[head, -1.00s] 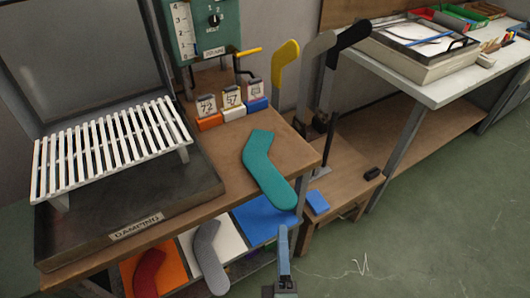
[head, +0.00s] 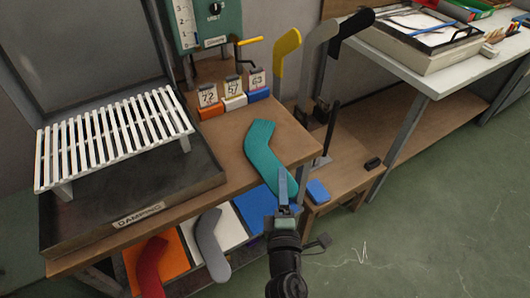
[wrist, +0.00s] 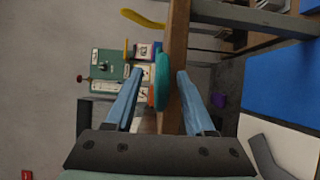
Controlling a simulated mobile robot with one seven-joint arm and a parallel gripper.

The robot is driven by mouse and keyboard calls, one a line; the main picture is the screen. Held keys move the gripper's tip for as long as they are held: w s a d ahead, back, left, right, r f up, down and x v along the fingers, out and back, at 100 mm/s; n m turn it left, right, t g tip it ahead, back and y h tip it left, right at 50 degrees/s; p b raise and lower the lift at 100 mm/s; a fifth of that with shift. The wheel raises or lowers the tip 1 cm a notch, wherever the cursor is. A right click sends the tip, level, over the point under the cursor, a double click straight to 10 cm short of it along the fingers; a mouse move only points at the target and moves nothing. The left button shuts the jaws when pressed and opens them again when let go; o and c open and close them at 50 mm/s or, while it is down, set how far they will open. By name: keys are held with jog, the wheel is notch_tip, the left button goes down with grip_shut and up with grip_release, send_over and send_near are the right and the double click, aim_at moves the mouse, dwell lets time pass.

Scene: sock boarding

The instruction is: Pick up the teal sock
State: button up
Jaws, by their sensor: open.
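The teal sock (head: 258,152) lies flat on the wooden bench top, its lower end at the bench's front edge. In the head view my gripper (head: 283,178) is at that lower end and overlaps it. In the wrist view the teal sock (wrist: 162,80) shows edge-on between the two blue fingers of my gripper (wrist: 158,80), which are apart. The edge of the bench also lies between the fingers. My gripper is open and does not hold the sock; whether a finger touches it I cannot tell.
A dark tray labelled DAMPING (head: 130,215) with a white slatted rack (head: 110,140) stands left. Numbered tags on coloured blocks (head: 234,101) stand behind the sock. Yellow (head: 287,52), grey and black upright forms stand right. A red sock (head: 151,268) and grey sock (head: 211,245) lie below.

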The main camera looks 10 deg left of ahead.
jog(key=shift+w+f, duration=0.1)
jog(key=shift+w, duration=0.55)
grip_shut()
